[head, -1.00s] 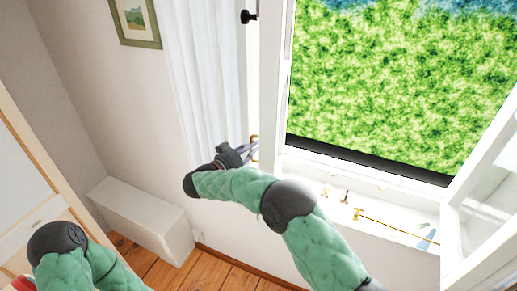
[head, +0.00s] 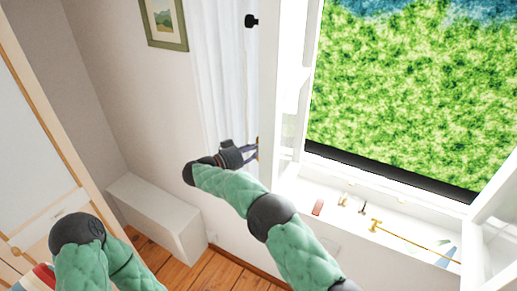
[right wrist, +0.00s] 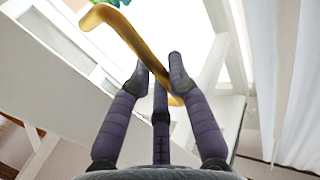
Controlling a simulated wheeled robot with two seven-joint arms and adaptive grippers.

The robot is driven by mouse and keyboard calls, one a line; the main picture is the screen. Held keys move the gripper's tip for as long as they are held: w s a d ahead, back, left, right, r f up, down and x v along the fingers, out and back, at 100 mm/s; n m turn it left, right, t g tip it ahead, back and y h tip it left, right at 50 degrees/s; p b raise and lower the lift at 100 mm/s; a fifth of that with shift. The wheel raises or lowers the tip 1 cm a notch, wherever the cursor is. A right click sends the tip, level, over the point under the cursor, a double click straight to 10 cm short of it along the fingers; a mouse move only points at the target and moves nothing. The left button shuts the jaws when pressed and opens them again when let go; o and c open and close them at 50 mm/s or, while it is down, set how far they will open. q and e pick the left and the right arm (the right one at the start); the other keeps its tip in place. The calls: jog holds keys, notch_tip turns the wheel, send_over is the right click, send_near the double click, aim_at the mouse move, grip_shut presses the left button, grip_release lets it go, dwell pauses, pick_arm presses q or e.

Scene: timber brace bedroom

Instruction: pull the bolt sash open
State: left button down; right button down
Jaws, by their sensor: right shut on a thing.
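The left window sash (head: 268,95) is a white frame standing at an angle to the window opening, with a gap beside it. Its brass handle (head: 257,148) is small in the head view. My right gripper (head: 252,152) is at the handle. In the right wrist view the brass handle (right wrist: 130,38) runs diagonally between the fingers of my right gripper (right wrist: 159,75), which is shut on it. The white sash frame (right wrist: 60,65) shows behind. My left arm is at the lower left of the head view; its gripper is not visible.
The white sill (head: 330,222) holds a reddish block (head: 317,207), small brass and dark pieces and a long brass stay (head: 415,246). Another sash (head: 492,235) stands open at right. A white curtain (head: 220,75) hangs beside the handle. A white box (head: 158,215) stands by the wall.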

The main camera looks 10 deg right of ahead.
jog(key=shift+r, duration=0.1)
jog(key=c, duration=1.2)
grip_release()
jog(key=v, duration=1.2)
